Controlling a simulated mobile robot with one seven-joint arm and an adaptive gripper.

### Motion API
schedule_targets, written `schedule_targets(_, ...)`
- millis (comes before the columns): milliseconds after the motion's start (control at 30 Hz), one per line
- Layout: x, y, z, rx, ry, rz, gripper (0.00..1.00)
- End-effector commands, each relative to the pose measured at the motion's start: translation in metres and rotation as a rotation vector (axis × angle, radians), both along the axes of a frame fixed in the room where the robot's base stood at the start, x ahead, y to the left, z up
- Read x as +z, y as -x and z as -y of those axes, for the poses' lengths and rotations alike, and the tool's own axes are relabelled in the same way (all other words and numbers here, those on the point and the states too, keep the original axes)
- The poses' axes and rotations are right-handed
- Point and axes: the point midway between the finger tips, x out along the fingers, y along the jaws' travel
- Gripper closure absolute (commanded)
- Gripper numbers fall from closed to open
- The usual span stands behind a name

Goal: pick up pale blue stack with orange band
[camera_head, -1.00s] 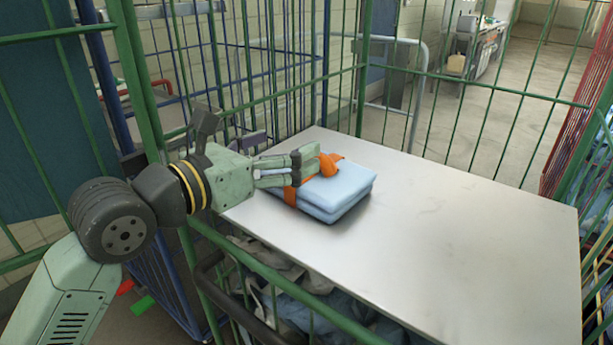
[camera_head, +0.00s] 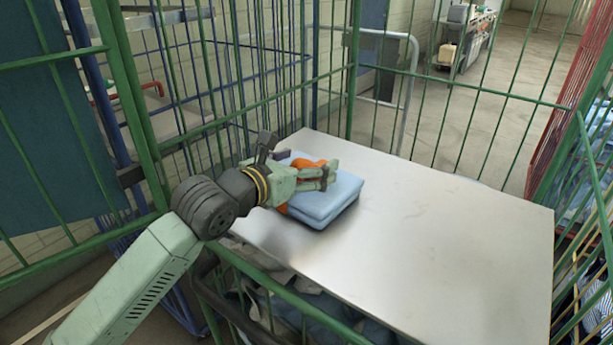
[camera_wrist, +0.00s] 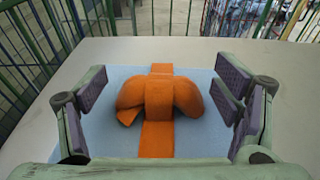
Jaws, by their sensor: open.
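The pale blue stack (camera_head: 326,206) is folded cloth lying flat on the grey table top, near its far left corner. An orange band (camera_wrist: 158,95) with a bow-like knot runs around its middle. My gripper (camera_head: 330,174) reaches over the stack from the left and hides part of the band in the head view. In the wrist view my gripper (camera_wrist: 160,93) is open, with one finger on each side of the orange knot. The fingers appear over the blue cloth. Whether they touch it I cannot tell.
The bare table top (camera_head: 440,240) is free to the right of the stack. A green wire cage (camera_head: 455,95) stands along its back and sides. A green rail (camera_head: 285,290) crosses in front, with crumpled cloth below.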

Motion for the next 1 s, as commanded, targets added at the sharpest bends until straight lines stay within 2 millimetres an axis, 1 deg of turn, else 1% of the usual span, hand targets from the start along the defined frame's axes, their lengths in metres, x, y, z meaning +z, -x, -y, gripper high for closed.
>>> schedule_targets(267,-0.0011,-0.0022,0.0015,0.001,0.000,0.001,0.18)
schedule_targets(1000,-0.0009,-0.0018,0.0013,0.001,0.000,0.002,0.67)
